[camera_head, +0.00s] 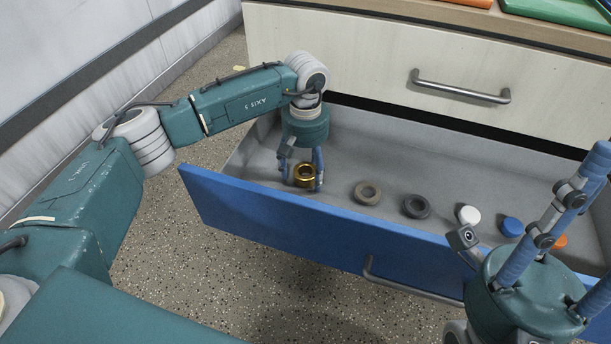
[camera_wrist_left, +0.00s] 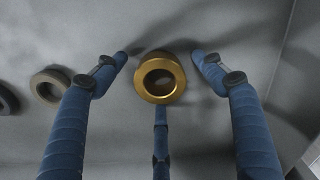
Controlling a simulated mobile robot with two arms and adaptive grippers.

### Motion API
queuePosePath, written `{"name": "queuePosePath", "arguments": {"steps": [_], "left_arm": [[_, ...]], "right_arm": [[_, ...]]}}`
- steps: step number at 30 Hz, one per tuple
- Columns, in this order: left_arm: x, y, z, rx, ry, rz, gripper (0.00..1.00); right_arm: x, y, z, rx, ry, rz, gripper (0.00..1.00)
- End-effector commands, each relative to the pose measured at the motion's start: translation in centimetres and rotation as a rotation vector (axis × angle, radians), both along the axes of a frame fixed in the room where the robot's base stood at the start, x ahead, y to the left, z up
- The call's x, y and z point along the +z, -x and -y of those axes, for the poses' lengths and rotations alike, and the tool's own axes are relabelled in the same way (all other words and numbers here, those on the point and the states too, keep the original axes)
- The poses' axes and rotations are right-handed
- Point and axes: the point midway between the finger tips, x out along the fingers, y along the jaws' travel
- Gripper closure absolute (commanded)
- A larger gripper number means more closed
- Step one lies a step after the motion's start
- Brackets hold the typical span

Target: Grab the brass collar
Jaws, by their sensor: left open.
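The brass collar (camera_head: 304,176) is a shiny gold ring in the left part of the open blue-fronted drawer. In the left wrist view the brass collar (camera_wrist_left: 160,77) sits between the spread fingers. My left gripper (camera_head: 303,180) points down into the drawer with its fingers around the collar. It is open, and in the left wrist view gaps show between the collar and the two side fingers. Whether the third finger touches the collar I cannot tell. My right gripper (camera_head: 545,215) is raised at the lower right, with its fingers pointing up and apart, holding nothing visible.
To the right of the collar in the drawer (camera_head: 400,139) lie a tan ring (camera_head: 367,193), a dark grey ring (camera_head: 416,207), a white cap (camera_head: 469,215), a blue cap (camera_head: 511,226) and an orange piece (camera_head: 560,242). The blue drawer front (camera_head: 300,222) stands close to my left gripper.

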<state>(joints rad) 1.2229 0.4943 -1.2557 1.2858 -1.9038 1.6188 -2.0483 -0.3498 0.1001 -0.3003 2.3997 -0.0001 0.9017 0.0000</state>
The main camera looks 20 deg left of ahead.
Motion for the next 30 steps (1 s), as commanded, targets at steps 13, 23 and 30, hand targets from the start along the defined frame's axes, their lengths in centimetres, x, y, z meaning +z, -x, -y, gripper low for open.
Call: {"name": "queuePosePath", "arguments": {"steps": [13, 23, 30], "left_arm": [[0.1, 0.0, 0.0, 0.000, 0.000, 0.000, 0.82], [0.5, -0.1, 0.0, 0.000, 0.000, 0.002, 0.82], [3.4, -0.1, 0.0, 0.001, 0.000, 0.004, 0.82]], "right_arm": [[0.0, 0.0, 0.0, 0.000, 0.000, -0.001, 0.67], [0.2, -0.1, 0.0, 0.000, 0.001, -0.004, 0.67], [0.8, -1.6, -0.3, -0.005, 0.021, -0.065, 0.67]]}}
